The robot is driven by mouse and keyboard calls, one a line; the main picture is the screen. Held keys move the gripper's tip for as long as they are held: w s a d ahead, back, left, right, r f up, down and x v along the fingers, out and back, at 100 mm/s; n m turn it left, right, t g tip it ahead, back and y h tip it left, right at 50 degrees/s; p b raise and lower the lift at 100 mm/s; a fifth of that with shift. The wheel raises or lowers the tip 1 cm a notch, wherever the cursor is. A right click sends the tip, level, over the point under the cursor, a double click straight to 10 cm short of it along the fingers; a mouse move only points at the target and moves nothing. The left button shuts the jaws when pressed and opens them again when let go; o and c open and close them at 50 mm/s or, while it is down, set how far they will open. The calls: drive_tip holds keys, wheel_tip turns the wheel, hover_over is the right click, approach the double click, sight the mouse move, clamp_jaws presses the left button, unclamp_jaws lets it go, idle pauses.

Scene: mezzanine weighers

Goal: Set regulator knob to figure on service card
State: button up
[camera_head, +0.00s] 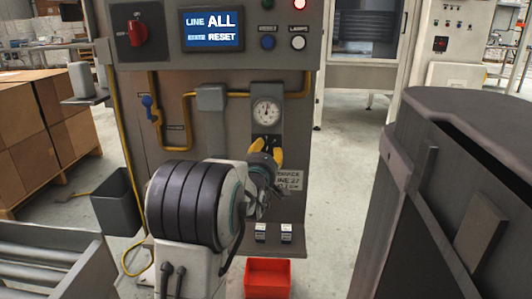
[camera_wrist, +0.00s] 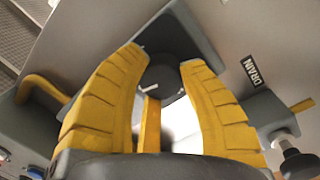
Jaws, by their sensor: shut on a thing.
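The regulator gauge (camera_head: 267,112) is a white round dial on a grey plate, with its needle too small to read. My gripper (camera_head: 265,156) is just below it, its yellow fingers shut on the dark regulator knob. In the wrist view my gripper (camera_wrist: 163,62) has a finger on each side of the dark round knob (camera_wrist: 166,78). The knob is hidden behind the gripper in the head view, and its setting cannot be read. The service card (camera_head: 291,180) is right of my wrist; the arm covers part of it, and its figure is not clearly legible.
A display (camera_head: 212,29) reads LINE ALL, RESET. A red rotary switch (camera_head: 137,33) and a blue-handled valve (camera_head: 150,104) are on the panel. A DRAIN label (camera_wrist: 253,72) is beside the gripper. A red bin (camera_head: 267,278) stands below; a dark cabinet (camera_head: 455,190) bounds the right.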

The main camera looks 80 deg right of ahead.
drive_tip(key=shift+f, duration=0.1)
drive_tip(key=m, duration=0.4)
drive_tip(key=shift+y, duration=0.3)
drive_tip(key=shift+m, duration=1.7)
drive_tip(key=shift+w, duration=0.1)
drive_tip(key=o, duration=1.2)
drive_tip(key=shift+d, duration=0.1)
drive_tip(key=a, duration=1.2)
drive_tip(key=shift+w+r, duration=0.2)
drive_tip(key=shift+r, duration=0.2)
